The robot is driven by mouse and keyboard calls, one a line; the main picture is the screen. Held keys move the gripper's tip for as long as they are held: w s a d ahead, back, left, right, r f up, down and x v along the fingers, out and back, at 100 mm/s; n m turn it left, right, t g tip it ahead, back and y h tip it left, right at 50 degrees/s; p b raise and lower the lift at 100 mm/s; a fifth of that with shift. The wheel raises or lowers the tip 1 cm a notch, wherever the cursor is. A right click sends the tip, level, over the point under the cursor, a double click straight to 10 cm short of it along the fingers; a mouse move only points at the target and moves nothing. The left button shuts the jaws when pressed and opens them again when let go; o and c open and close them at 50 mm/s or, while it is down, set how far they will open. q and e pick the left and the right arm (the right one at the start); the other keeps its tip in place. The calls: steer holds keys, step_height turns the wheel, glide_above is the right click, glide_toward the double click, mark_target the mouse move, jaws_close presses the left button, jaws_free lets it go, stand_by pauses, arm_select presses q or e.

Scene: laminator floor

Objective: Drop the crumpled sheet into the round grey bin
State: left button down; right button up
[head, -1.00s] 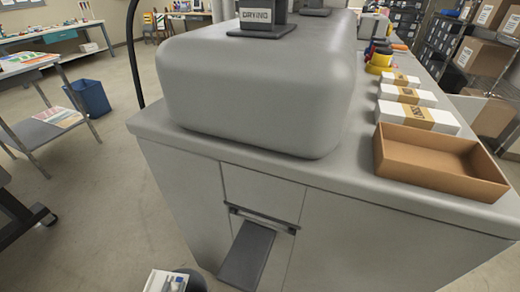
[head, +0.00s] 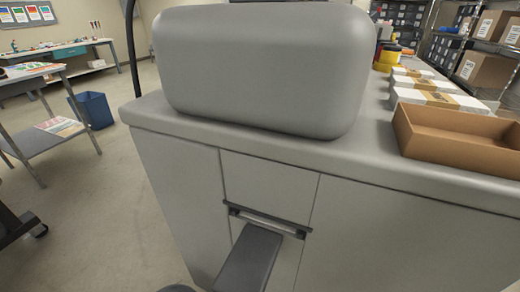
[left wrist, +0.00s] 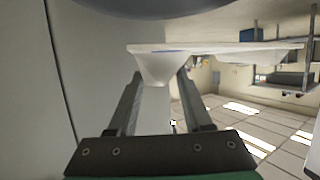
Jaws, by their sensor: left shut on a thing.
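In the left wrist view my left gripper (left wrist: 160,80) is shut on a white sheet (left wrist: 165,68), pinched and creased between the fingertips. A wide, flat part of the sheet spreads to the right above the fingers. A small piece of a dark grey rounded thing (head: 177,288) shows at the bottom edge of the head view; it may be the round grey bin, but too little shows to tell. Neither gripper shows in the head view.
A large grey machine cabinet (head: 400,235) fills the middle, with a dark grey sloping flap (head: 250,258) on its front. An open brown box (head: 455,150) and white packs (head: 440,98) lie on top. A blue bin (head: 93,110) stands at the back left.

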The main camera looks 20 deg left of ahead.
arm_select(q)
steer(key=shift+f, duration=0.15)
steer(key=shift+c, duration=1.2)
jaws_free()
steer(key=p+v, duration=0.5)
steer(key=v, duration=0.6)
steer(key=shift+s+p, duration=0.25)
steer(key=shift+p, duration=0.15)
steer(key=shift+d, duration=0.1)
